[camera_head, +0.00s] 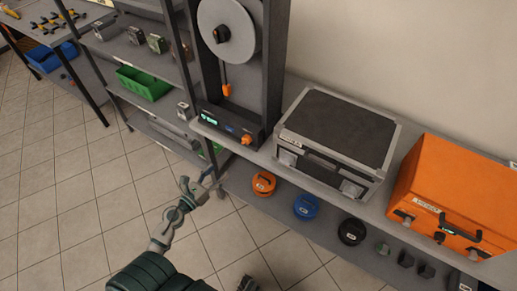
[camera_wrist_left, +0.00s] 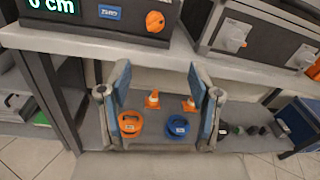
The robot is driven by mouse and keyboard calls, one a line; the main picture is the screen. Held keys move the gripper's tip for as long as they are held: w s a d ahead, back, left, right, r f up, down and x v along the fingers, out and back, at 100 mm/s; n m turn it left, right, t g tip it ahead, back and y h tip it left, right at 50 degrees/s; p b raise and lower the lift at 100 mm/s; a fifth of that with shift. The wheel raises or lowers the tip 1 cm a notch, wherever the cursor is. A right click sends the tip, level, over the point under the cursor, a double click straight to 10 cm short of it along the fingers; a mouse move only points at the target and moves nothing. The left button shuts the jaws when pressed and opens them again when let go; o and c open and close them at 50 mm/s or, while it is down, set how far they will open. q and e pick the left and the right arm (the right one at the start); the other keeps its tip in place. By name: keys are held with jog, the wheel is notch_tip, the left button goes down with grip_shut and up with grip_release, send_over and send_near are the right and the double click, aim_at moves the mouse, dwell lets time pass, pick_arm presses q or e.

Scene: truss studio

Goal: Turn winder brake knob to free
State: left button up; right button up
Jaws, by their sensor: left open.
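The winder (camera_head: 235,125) stands on the shelf top, with a pale reel (camera_head: 226,33) above a dark base with a green display. An orange knob (camera_head: 246,140) sits at the right of the base's front. In the left wrist view the same knob (camera_wrist_left: 155,21) is at the top, with a pale mark on its face. A blue label (camera_wrist_left: 109,12) is left of it. My left gripper (camera_head: 202,186) is open and empty, in front of and below the shelf edge, apart from the knob. Its spread fingers (camera_wrist_left: 158,70) point toward the shelf. My right gripper is not recognisable.
A black case (camera_head: 338,130) and an orange case (camera_head: 455,195) stand right of the winder. Orange (camera_head: 264,184), blue (camera_head: 306,206) and black (camera_head: 352,231) round items lie on the lower shelf, with small orange cones (camera_wrist_left: 152,100) behind. A rack (camera_head: 140,50) stands left. Tiled floor is open in front.

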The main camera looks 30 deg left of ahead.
pick_arm(q)
jog(key=p, duration=0.3)
send_near(244, 143)
jog(key=w, duration=0.5)
jog(key=w+d, duration=0.1)
jog(key=w, duration=0.3)
jog(key=shift+w+d+f, duration=0.1)
jog(key=shift+w+d, duration=0.05)
jog(key=shift+d, duration=0.05)
jog(key=shift+w, duration=0.4)
jog(key=shift+a+f, duration=0.1)
jog(key=shift+a, duration=0.35)
jog(key=c, duration=0.4)
jog(key=shift+d, duration=0.2)
jog(key=c, duration=0.7)
jog(key=shift+d, duration=0.2)
jog(key=shift+c, duration=0.2)
pick_arm(e)
notch_tip(244, 143, down, 7)
jog(key=s, duration=0.2)
jog(key=shift+s+f, duration=0.2)
jog(key=shift+s, duration=0.15)
